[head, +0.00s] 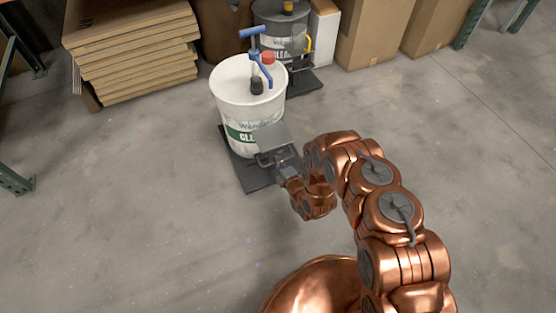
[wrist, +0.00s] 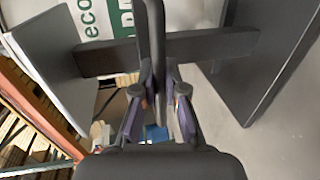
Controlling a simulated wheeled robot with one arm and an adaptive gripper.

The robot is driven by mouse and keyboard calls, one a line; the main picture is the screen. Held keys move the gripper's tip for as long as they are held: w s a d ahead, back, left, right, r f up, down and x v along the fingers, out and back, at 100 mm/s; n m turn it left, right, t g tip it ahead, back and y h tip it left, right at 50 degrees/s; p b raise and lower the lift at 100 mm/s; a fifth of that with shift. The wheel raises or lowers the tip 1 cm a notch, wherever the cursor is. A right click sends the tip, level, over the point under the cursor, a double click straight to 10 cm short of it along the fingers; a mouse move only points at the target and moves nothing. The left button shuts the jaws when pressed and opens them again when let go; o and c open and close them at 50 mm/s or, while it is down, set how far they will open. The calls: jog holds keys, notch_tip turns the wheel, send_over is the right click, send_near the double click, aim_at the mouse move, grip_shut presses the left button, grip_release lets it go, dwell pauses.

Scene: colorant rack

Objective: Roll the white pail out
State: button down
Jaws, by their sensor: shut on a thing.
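The white pail (head: 232,95), with a green label band, stands upright on a dark low dolly (head: 250,176). A grey panel (head: 272,135) and a dark handle (head: 266,158) are at the dolly's near side. My gripper (head: 284,170) is at this handle. In the wrist view my gripper (wrist: 160,88) is shut on the dark handle bar (wrist: 215,46), with the pail's label (wrist: 110,15) behind it. The fingertips' exact contact is partly hidden by the bar.
A second, grey pail (head: 283,32) with a yellow cap stands on another dolly just behind. Stacked flat cardboard (head: 135,50) is at left, boxes (head: 370,30) are at back right. Rack posts (head: 15,180) stand at left. The near concrete floor (head: 140,240) is clear.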

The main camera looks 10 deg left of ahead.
jog(key=shift+s, duration=0.15)
jog(key=c, duration=1.2)
grip_release()
jog(key=shift+d, duration=0.1)
jog(key=v, duration=0.7)
jog(key=shift+d, duration=0.1)
